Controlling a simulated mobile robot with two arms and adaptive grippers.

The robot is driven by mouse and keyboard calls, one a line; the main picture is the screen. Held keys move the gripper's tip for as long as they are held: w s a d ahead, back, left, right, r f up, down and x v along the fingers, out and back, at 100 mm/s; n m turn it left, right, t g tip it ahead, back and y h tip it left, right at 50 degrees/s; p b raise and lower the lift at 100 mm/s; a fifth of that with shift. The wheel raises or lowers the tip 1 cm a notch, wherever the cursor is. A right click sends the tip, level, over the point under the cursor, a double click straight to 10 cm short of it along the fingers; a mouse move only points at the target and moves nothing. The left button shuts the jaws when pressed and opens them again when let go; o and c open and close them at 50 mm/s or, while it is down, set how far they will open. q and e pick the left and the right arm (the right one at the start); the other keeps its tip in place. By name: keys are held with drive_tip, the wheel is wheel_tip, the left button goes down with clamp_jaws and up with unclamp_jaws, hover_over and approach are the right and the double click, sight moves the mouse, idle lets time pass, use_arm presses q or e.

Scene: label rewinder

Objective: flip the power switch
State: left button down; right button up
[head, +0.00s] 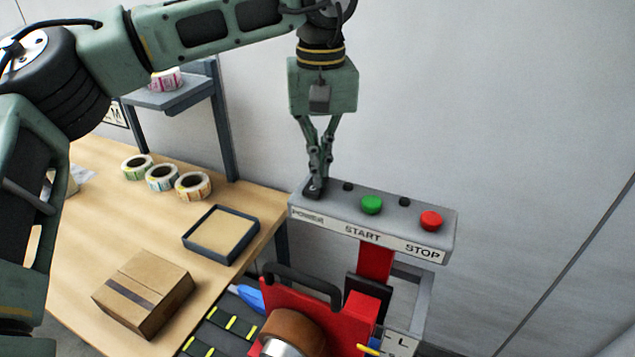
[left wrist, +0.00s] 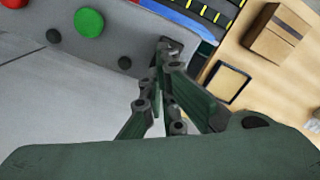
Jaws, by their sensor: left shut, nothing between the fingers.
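The grey control box (head: 330,208) stands on a red post and carries the labels POWER, START and STOP. The dark power switch (head: 313,190) is at its left end, above the POWER label, and is mostly hidden by my fingertips. My left gripper (head: 317,183) points down with its fingers shut and empty, its tips at the switch. Whether they touch it, and which way the switch is set, I cannot tell. In the left wrist view, the shut fingertips (left wrist: 163,50) lie over the box's end by the dark switch (left wrist: 174,46). My right gripper is not in view.
A green button (head: 371,204) and a red button (head: 431,220) sit right of the switch. Below is the red machine (head: 290,306) with a black handle. The wooden table (head: 105,225) holds label rolls (head: 162,178), a blue-rimmed tray (head: 188,243) and a cardboard box (head: 142,293).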

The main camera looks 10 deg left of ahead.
use_arm(q)
drive_tip(key=shift+f+b, duration=0.3)
drive_tip(key=shift+f, duration=0.25)
drive_tip(key=shift+r, duration=0.1)
drive_tip(key=shift+r+p, duration=0.95)
drive_tip(key=shift+p, duration=0.05)
wheel_tip(320, 180, up, 5)
drive_tip(key=p, duration=0.4)
drive_tip(key=shift+f, duration=0.1)
